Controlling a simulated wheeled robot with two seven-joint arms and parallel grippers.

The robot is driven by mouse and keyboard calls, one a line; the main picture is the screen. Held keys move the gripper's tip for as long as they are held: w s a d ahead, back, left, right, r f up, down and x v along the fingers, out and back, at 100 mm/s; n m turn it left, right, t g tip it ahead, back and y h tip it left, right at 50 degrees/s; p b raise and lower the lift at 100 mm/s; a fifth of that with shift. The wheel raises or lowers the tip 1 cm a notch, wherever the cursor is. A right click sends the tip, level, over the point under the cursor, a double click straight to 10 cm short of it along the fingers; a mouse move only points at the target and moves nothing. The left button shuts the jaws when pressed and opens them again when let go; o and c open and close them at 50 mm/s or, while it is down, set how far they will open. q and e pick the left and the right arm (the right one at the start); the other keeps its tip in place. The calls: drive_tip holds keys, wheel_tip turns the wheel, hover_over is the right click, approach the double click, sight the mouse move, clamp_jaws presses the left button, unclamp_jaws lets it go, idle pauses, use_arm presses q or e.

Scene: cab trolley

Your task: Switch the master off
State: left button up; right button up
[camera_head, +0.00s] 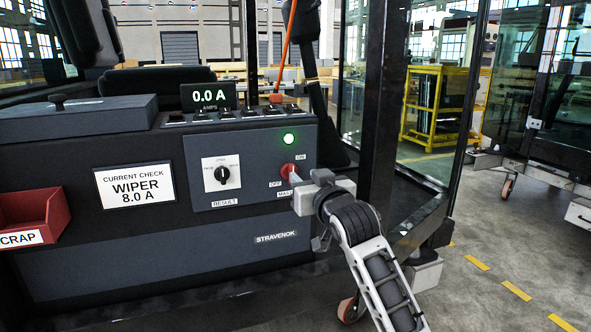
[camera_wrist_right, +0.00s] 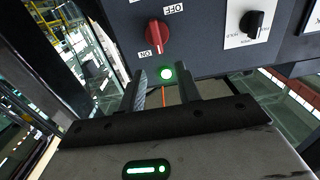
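The red master switch (camera_head: 288,170) is a rotary knob on the dark control panel (camera_head: 250,160), with ON at its upper right and OFF at its lower left. In the wrist view the knob (camera_wrist_right: 157,36) stands upright in the picture, one end near the ON label; its exact setting is hard to read. A green lamp (camera_head: 289,137) above it is lit. My right gripper (camera_head: 296,179) is in front of the knob, partly hiding the MASTER label. In the wrist view its fingers (camera_wrist_right: 164,88) are apart with nothing between them, short of the knob. My left gripper is out of view.
A black selector on a white plate (camera_head: 222,174) sits left of the master switch. A display (camera_head: 208,96) reads 0.0 A. A card (camera_head: 135,187) says WIPER 8.0 A. A red scrap bin (camera_head: 38,218) hangs at left. A dark post (camera_head: 380,110) stands right of the panel.

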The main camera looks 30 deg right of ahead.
sight(293, 166)
drive_tip(key=x, duration=0.7)
drive_tip(key=shift+a, duration=0.1)
clamp_jaws()
